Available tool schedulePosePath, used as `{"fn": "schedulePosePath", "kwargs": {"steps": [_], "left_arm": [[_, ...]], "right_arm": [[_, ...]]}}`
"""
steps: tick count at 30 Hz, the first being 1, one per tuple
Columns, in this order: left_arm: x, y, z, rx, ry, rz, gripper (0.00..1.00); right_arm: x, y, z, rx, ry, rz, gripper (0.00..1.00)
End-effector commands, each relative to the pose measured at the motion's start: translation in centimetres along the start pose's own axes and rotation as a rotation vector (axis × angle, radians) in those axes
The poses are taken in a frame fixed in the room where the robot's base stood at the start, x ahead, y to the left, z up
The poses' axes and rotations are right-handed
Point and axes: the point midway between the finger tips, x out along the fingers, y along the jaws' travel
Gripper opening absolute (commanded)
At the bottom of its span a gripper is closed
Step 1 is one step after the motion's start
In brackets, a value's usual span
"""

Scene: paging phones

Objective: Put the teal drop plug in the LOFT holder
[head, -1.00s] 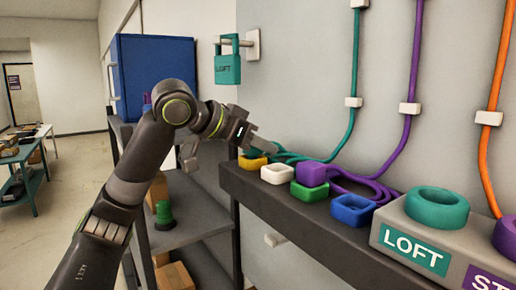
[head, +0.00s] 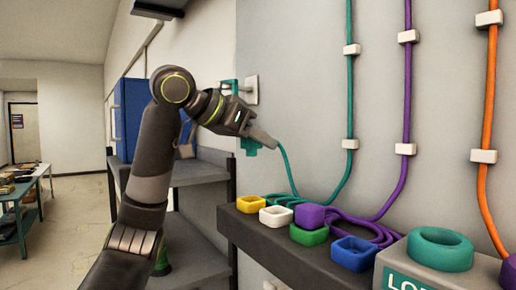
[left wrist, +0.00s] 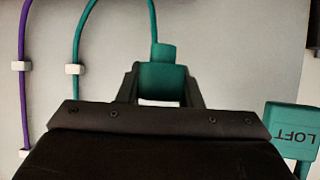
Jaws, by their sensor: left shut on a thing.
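The teal drop plug (head: 251,148) is in my left gripper (head: 262,139), raised off the shelf near the wall. In the left wrist view the plug (left wrist: 163,80) sits between the fingers, with its teal cord running from its narrow end. The LOFT holder (head: 228,85) hangs from a white wall bracket. My gripper and wrist cover much of it in the head view. In the left wrist view its teal LOFT plate (left wrist: 293,130) is at the right, apart from the plug. My right gripper is not in view.
The dark shelf (head: 265,238) carries yellow (head: 250,204), white (head: 276,216), green (head: 309,235) and blue (head: 353,253) sockets. A purple plug (head: 310,216) stands at the green one. A grey base with a teal ring (head: 440,248) is at right. Purple and orange cords run up the wall.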

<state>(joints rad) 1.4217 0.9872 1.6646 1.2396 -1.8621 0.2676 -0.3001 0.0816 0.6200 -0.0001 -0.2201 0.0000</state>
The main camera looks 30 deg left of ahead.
Motion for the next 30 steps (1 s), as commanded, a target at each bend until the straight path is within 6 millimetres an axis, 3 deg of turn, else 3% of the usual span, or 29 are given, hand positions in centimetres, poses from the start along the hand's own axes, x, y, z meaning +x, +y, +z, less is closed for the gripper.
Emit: {"fn": "schedulePosePath", "kwargs": {"steps": [8, 18, 30], "left_arm": [[0.0, 0.0, -0.1, 0.0, 0.0, 0.0, 0.09], [-0.9, 0.0, -1.7, 0.0, 0.0, 0.0, 0.09], [-0.8, -0.1, -1.7, -0.001, 0.0, 0.0, 0.09]], "right_arm": [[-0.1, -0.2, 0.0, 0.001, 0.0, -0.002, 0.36], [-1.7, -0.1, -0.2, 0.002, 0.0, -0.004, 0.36], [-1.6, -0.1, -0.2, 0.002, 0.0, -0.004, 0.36]]}}
